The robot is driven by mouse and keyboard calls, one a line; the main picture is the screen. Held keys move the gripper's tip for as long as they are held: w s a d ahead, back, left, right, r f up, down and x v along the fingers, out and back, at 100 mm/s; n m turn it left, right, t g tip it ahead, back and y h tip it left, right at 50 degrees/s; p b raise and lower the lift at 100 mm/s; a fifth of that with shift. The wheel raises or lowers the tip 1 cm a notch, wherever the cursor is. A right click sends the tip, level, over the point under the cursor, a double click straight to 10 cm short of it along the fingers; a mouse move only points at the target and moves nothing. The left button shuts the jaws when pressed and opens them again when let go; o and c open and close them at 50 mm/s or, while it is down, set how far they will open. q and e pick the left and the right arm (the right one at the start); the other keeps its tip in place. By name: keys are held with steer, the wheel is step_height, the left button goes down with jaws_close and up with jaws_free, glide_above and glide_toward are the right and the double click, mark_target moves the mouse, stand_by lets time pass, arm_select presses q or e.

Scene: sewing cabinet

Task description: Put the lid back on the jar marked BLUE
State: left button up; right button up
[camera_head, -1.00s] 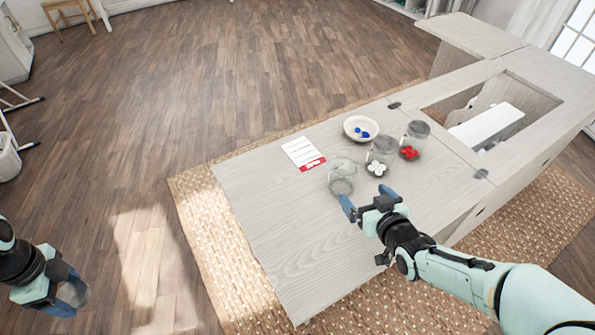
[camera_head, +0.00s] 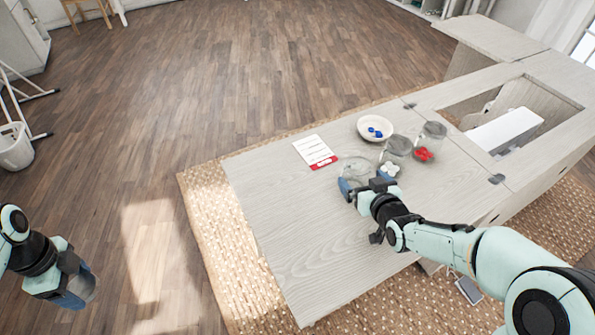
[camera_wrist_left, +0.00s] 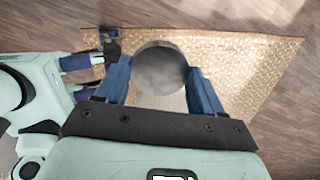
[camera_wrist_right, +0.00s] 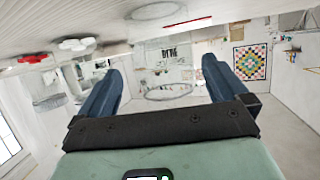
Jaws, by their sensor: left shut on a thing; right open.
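The clear jar (camera_head: 356,168) nearest the card looks empty. In the right wrist view this jar (camera_wrist_right: 167,92) appears inverted between the fingers, with dark lettering that seems to read BLUE. My right gripper (camera_head: 363,186) is open with its fingers around or beside the jar's near side; contact cannot be told. My left gripper (camera_head: 78,290) is out over the floor at far left, shut on a round grey lid (camera_wrist_left: 160,68), held between its fingertips.
A jar (camera_head: 398,147) with white pieces (camera_head: 390,168) and a jar (camera_head: 432,133) with red pieces (camera_head: 423,154) stand right of the empty jar. A red-and-white card (camera_head: 314,150) lies left. The table's near-left surface (camera_head: 290,240) is clear. A rectangular opening lies to the right.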

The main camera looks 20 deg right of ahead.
arm_select(q)
steer(key=shift+w+f+b, duration=0.15)
steer(key=shift+f+b, duration=0.25)
steer(key=shift+f, duration=0.25)
arm_select(e)
steer(key=x, duration=0.4)
steer(key=shift+w+a+f, duration=0.1)
steer(key=shift+a, duration=0.1)
steer(key=c, duration=1.1)
steer(key=shift+c, duration=0.2)
arm_select(q)
steer(key=r+p, duration=0.1)
steer(key=r, duration=0.1)
steer(key=r+p, duration=0.1)
steer(key=p, duration=0.1)
steer(key=r+p, duration=0.1)
steer(key=r, duration=0.1)
steer(key=shift+s+r+p, duration=0.25)
steer(key=shift+r+p, duration=0.05)
steer(key=shift+r, duration=0.05)
arm_select(e)
step_height(320, 180, up, 20)
